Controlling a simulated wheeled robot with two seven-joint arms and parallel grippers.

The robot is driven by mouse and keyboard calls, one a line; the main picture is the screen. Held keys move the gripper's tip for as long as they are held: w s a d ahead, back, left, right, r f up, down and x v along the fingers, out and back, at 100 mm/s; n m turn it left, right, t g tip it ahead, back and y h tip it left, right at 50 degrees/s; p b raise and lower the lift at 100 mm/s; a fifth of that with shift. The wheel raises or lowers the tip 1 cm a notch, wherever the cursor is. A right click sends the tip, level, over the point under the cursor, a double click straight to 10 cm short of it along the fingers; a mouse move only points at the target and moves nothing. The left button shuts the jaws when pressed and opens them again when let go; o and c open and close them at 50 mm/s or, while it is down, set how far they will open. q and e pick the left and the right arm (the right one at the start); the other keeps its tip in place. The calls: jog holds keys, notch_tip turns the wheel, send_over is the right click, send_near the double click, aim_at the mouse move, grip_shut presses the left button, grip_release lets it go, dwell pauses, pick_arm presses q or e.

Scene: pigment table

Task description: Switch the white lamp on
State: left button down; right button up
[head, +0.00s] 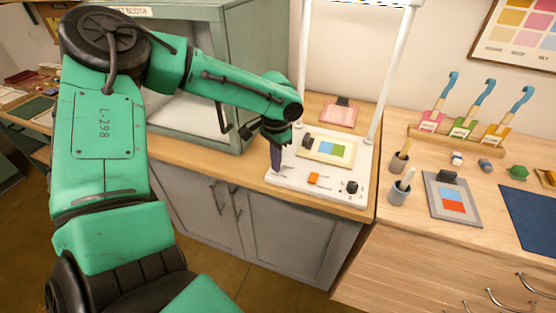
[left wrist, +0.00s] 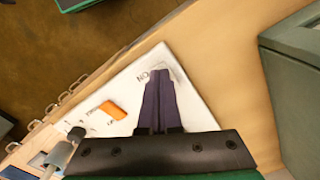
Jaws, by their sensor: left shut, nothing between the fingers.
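The white lamp (head: 330,190) stands on the counter, with upright white posts rising from its flat base. The base carries an orange rocker switch (head: 314,178) and a black knob (head: 352,187). My left gripper (head: 275,168) is shut and empty, pointing down at the left front corner of the base. In the left wrist view, its dark fingers (left wrist: 160,90) end beside the printed letters "ON" on the white base (left wrist: 200,112), and the orange switch (left wrist: 113,110) lies left of them. The fingertips hide what is under them; I cannot tell whether they touch. My right gripper is out of view.
A color card (head: 325,148) lies on the lamp base and a pink card (head: 338,113) behind it. A grey-green booth (head: 232,75) stands close on the left.

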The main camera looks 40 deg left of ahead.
pick_arm(q)
notch_tip(320, 180, up, 6)
jog(key=p, duration=0.5)
jog(key=shift+r+p, duration=0.25)
jog(key=shift+p, duration=0.1)
